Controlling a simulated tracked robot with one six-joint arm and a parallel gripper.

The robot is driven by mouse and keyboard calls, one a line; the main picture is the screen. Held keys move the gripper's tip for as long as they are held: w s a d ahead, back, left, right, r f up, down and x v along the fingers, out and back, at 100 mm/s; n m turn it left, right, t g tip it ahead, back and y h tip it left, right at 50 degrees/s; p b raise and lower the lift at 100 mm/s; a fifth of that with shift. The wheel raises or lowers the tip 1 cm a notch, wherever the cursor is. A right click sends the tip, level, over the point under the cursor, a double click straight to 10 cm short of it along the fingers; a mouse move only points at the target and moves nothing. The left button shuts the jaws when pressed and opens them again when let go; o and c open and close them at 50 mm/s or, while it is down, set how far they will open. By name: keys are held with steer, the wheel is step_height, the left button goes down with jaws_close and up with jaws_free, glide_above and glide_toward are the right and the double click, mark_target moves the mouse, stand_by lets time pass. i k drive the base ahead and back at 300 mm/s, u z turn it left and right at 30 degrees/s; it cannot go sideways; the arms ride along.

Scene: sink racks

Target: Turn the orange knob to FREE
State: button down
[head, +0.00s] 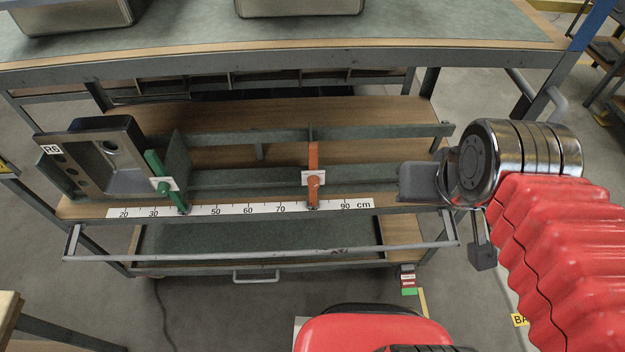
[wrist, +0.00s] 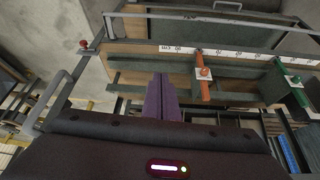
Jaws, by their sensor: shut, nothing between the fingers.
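The orange knob (head: 313,181) sits on a white plate on an orange upright stop, on the rail rack near the 80 mark of the scale. Any lettering on the plate is too small to read, so I cannot tell its setting. In the wrist view the orange knob (wrist: 204,72) is right of my gripper (wrist: 161,78). The purple fingers are shut together, empty, and apart from the knob. In the head view my arm's end is to the right of the orange stop.
A green stop with its own knob (head: 165,185) stands left, beside a grey metal box frame (head: 97,158) marked R6. A white cm scale (head: 240,209) runs along the front. A grey handle bar (head: 270,254) crosses before the shelf. A worktop (head: 430,25) overhangs behind.

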mark_target(314, 181)
steer(key=k, duration=1)
steer(key=u, duration=1.5)
steer(key=i, duration=0.5)
steer(key=z, duration=0.15)
